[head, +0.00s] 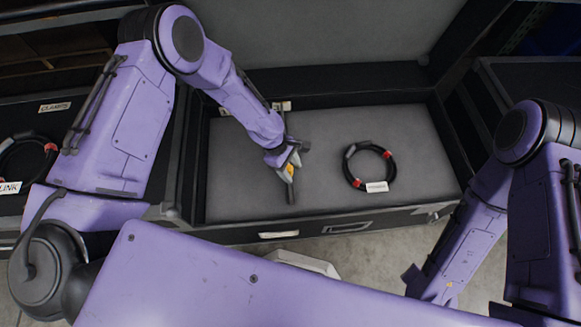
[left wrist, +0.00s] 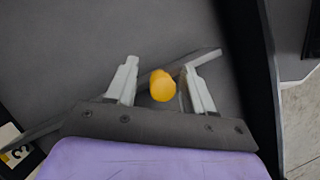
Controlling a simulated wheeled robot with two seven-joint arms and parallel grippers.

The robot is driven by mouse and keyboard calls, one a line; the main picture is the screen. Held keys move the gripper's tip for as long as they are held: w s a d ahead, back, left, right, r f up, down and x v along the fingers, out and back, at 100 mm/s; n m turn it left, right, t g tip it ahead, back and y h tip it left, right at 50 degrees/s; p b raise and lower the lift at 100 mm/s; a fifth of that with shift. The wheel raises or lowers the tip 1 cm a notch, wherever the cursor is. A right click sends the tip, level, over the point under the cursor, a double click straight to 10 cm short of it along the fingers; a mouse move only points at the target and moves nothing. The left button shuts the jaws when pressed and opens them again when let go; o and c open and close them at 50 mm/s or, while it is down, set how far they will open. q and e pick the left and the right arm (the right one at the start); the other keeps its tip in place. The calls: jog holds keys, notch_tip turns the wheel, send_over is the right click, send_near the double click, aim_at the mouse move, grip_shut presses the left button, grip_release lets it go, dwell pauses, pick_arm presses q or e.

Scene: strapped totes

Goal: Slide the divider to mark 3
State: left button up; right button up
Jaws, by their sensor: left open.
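The divider (head: 292,195) is a thin dark grey strip running front to back across the grey-floored case. An orange knob (head: 290,171) is on it. My left gripper (head: 287,164) reaches down over the divider from the left. In the left wrist view the knob (left wrist: 162,86) sits between the two pale, parted fingers, with space on both sides. The divider (left wrist: 207,58) runs slantwise behind it. A white mark label (head: 281,105) is on the case's back wall; part of a label (left wrist: 14,150) shows in the left wrist view. Mark 3 is not readable. My right gripper is not visible.
A coiled black cable (head: 369,166) with red bands and a white tag lies on the case floor right of the divider. The case's front wall (head: 330,227) is low.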

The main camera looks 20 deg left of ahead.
pick_arm(q)
jog(key=s+p+v, duration=0.1)
jog(key=v, duration=0.9)
jog(key=shift+w+r+p, duration=0.25)
jog(key=shift+w+p, duration=0.05)
jog(key=shift+w, duration=0.2)
jog(key=shift+a, duration=0.15)
